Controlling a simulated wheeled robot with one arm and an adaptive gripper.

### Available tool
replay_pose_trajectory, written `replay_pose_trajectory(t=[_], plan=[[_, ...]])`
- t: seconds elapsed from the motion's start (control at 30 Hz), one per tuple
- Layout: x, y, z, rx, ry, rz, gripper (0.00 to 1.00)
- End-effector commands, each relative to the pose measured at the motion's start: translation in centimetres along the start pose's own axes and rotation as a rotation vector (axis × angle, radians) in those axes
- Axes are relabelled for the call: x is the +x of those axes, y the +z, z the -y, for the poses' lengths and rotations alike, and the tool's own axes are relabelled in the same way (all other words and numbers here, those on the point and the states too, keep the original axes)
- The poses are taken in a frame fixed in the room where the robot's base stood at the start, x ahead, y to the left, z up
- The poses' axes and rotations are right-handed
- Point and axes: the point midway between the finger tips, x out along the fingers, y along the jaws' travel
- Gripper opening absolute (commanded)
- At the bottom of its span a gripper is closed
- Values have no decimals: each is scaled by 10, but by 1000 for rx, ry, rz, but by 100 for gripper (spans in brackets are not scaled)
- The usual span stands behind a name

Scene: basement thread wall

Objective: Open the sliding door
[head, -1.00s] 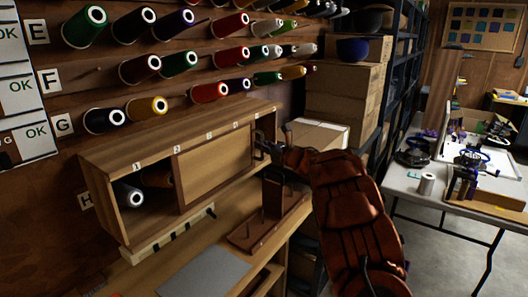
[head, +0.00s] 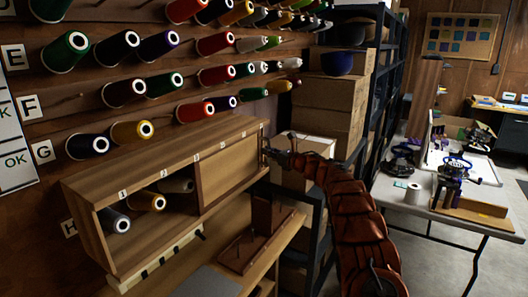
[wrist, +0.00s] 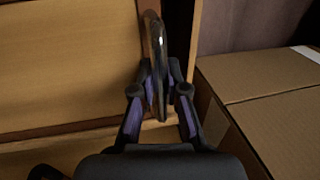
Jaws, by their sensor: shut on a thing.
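The sliding door (head: 229,169) is a light wooden panel in the front of a wooden wall cabinet (head: 95,238). It covers the right part of the front, close to the right end. My gripper (head: 271,154) is at the door's right edge. In the wrist view my gripper (wrist: 160,80) is shut on a dark upright handle (wrist: 157,45) that stands out from the door panel (wrist: 65,60).
Cardboard boxes (head: 330,112) stand just right of the cabinet, close to my gripper; one box (wrist: 275,110) fills the right of the wrist view. A workbench with a wooden stand (head: 262,222) lies below. Spools on pegs (head: 130,132) cover the wall above.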

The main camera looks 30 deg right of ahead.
Motion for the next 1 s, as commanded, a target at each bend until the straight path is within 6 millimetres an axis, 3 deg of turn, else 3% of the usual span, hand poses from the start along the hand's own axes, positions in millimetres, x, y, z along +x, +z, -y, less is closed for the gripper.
replay_pose_trajectory(t=[0.57,0.6,0.8,1.0], plan=[[-4,0,9,-1,-4,-1,0],[-4,-1,9,-1,-3,-1,16],[-3,0,8,-1,-2,0,37],[-2,0,7,-1,-1,0,39]])
